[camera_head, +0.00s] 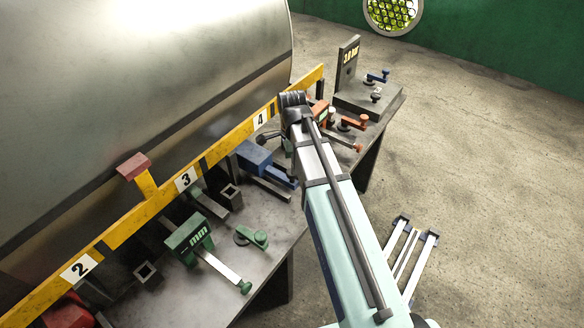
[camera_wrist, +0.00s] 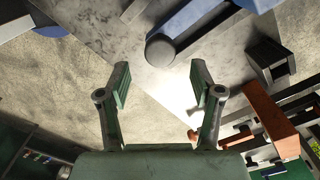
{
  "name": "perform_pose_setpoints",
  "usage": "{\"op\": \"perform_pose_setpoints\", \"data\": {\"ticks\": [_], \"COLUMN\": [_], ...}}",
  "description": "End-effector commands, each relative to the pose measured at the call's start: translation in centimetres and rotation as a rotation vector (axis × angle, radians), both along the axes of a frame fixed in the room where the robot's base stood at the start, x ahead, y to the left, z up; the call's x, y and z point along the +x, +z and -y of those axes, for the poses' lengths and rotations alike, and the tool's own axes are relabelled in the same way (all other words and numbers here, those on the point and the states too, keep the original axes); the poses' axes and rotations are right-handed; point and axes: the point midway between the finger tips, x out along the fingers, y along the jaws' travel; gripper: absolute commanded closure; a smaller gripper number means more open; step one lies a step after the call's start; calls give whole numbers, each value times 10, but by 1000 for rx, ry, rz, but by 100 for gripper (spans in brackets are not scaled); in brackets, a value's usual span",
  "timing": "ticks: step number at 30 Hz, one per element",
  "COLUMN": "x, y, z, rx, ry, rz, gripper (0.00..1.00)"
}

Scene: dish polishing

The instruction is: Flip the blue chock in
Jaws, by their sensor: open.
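The blue chock (camera_head: 255,157) sits on the metal table beside the yellow rail, between the 3 and 4 labels, partly hidden by my arm in the head view. A blue arm-like part (camera_wrist: 195,18) with a dark round end (camera_wrist: 160,48) shows at the top of the wrist view; I cannot tell for sure that it belongs to the chock. My gripper (camera_wrist: 160,78) is open and empty, with its two fingers apart and the blue part beyond the fingertips. In the head view my arm hides the gripper.
A green chock (camera_head: 188,235) with a lever stands left of the blue one. Orange parts (camera_head: 354,122) lie to the right, also in the wrist view (camera_wrist: 270,115). A large metal drum (camera_head: 130,90) rises behind the yellow rail (camera_head: 225,145). Open floor lies at right.

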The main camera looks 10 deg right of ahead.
Motion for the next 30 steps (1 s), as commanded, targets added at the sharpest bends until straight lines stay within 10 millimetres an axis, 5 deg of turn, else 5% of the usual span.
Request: {"op": "perform_pose_setpoints", "data": {"ticks": [9, 23, 28, 30], "x": [0, 0, 0, 0], "y": [-35, -44, -43, -43], "z": [0, 0, 0, 0], "rx": [0, 0, 0, 0], "ry": [0, 0, 0, 0], "rz": [-2, 0, 0, 0], "gripper": [34, 34, 91, 100]}}
